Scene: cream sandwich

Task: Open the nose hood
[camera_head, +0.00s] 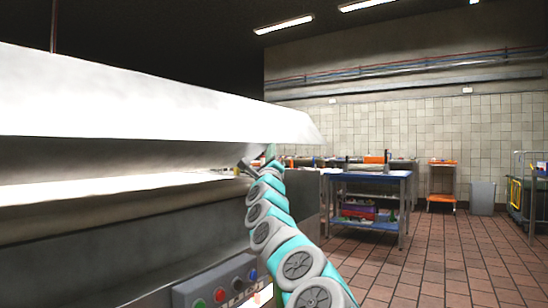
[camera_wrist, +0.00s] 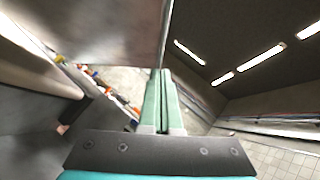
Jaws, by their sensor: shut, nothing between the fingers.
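The nose hood (camera_head: 140,105) is a long pale metal cover across the left of the head view, above the grey machine body (camera_head: 120,240). A gap with a bright surface shows under its lower edge. My gripper (camera_head: 264,158) is at the hood's lower edge near its right end. In the wrist view my gripper (camera_wrist: 158,72) has its two green fingers together, with nothing between them. A metal panel (camera_wrist: 95,30), which looks like the hood, fills the upper left there. Its edge reaches the fingertips; whether they touch cannot be told.
A control panel with coloured buttons (camera_head: 220,290) is on the machine front, beside my arm. A blue table (camera_head: 372,176) with items stands behind to the right. An orange cart (camera_head: 442,165), a grey bin (camera_head: 483,197) and open tiled floor (camera_head: 430,260) lie farther right.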

